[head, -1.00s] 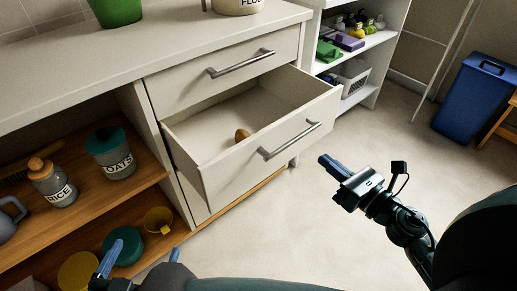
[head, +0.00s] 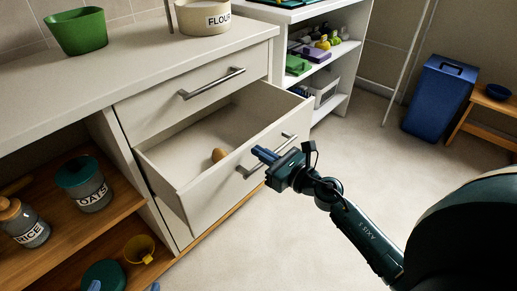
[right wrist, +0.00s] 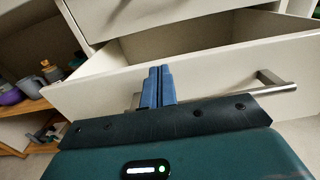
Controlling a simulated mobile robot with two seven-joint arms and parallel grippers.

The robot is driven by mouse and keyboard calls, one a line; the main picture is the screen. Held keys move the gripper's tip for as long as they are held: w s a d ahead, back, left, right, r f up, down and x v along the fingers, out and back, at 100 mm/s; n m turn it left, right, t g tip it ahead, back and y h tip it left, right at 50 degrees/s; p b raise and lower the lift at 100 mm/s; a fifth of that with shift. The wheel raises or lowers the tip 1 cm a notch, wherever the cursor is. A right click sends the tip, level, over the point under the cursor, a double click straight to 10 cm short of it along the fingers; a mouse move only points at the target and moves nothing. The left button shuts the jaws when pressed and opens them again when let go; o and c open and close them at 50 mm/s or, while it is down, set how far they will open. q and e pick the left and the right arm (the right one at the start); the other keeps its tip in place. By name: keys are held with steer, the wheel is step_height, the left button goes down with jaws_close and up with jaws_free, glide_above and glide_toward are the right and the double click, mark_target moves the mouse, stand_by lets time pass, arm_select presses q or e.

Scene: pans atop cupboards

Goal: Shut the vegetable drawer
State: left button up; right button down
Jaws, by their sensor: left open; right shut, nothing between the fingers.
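The vegetable drawer (head: 222,190), a pale lower drawer with a metal bar handle (head: 252,171), is pulled out. A small brown vegetable (head: 219,155) lies inside it. My right gripper (head: 262,153) is shut and empty, its blue fingers in front of the drawer front by the handle, hiding part of it. In the right wrist view the shut fingers (right wrist: 158,82) point at the drawer front (right wrist: 215,75), left of most of the handle (right wrist: 278,84); I cannot tell whether they touch. My left gripper (head: 125,286) is open at the bottom edge, only its blue fingertips showing.
A shut upper drawer (head: 195,90) sits above the open one. Open shelves at left hold an oats jar (head: 85,184), a rice jar (head: 24,225) and a yellow cup (head: 139,249). A white shelf unit (head: 345,75) stands behind.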

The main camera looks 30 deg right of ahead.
steer(key=shift+w+a, duration=0.25)
steer(key=shift+w, duration=0.3)
steer(key=shift+w+a, duration=0.1)
steer(key=shift+w, duration=0.15)
arm_select(q)
steer(key=w+b, duration=0.1)
steer(key=w+t+b, duration=0.1)
steer(key=shift+w+a+m+t+h, duration=0.2)
steer(key=shift+w+m+t+h, duration=0.1)
steer(key=shift+w, duration=0.05)
arm_select(e)
steer(key=x, duration=1.7)
steer(key=shift+s, duration=0.1)
